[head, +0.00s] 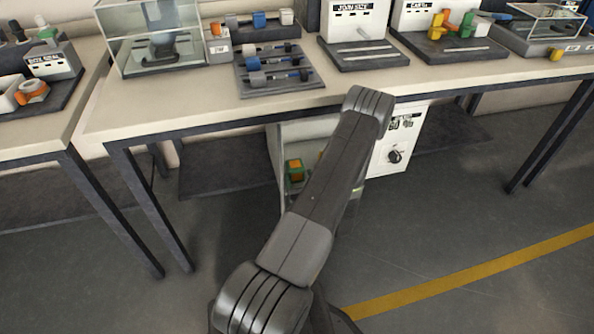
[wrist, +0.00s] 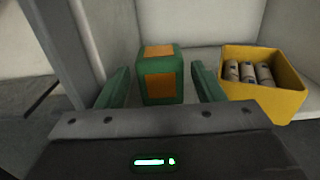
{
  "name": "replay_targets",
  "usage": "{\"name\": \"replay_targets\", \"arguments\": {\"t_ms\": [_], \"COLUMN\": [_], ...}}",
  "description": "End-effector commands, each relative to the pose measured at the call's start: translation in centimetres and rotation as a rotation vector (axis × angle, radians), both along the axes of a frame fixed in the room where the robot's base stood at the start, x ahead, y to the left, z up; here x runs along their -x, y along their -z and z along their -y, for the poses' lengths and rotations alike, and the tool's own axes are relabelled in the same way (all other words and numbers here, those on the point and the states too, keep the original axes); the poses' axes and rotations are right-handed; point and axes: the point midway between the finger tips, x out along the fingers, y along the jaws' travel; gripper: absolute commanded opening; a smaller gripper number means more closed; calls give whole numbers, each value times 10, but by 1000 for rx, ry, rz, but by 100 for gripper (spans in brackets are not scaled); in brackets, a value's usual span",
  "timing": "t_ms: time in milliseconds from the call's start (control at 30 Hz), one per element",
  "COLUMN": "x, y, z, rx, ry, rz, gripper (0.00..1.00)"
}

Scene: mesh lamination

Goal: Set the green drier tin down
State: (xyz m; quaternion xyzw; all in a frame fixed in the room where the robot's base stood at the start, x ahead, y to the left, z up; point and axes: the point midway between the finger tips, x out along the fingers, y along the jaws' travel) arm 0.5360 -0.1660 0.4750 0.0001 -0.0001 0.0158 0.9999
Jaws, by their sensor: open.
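The green drier tin (wrist: 160,75), with orange patches on its top and front, stands upright on the pale floor of a cabinet in the wrist view. My gripper (wrist: 160,92) is open, with one green finger on each side of the tin. A gap shows between the tin and each finger. In the head view the tin (head: 295,170) shows inside the cabinet (head: 272,150) under the bench, left of my arm. My gripper is hidden behind my arm in that view.
A yellow bin (wrist: 268,104) with several pale rolls stands right of the tin. A grey post (wrist: 48,45) rises close on the left. Above the cabinet, the bench (head: 215,107) carries a tray of tools (head: 280,70) and several stations. A dark bench leg (head: 150,215) stands to the left.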

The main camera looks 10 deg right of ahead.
Motion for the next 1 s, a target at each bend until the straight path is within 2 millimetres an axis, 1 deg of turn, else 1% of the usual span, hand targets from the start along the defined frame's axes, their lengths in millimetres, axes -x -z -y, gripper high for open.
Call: {"name": "replay_targets", "arguments": {"t_ms": [33, 100, 200, 300, 400, 600, 1000], "x": [14, 31, 51, 66, 76, 84, 84], "y": [1, 0, 0, 0, 1, 0, 0], "z": [2, 2, 3, 3, 3, 2, 2], "rx": [-4, -5, -3, -2, -1, 0, 0], "ry": [5, 5, 3, 3, 1, -2, -2], "rz": [-5, -3, -3, -1, -1, 0, 0], "gripper": [62, 62, 62, 62, 62, 62, 62]}}
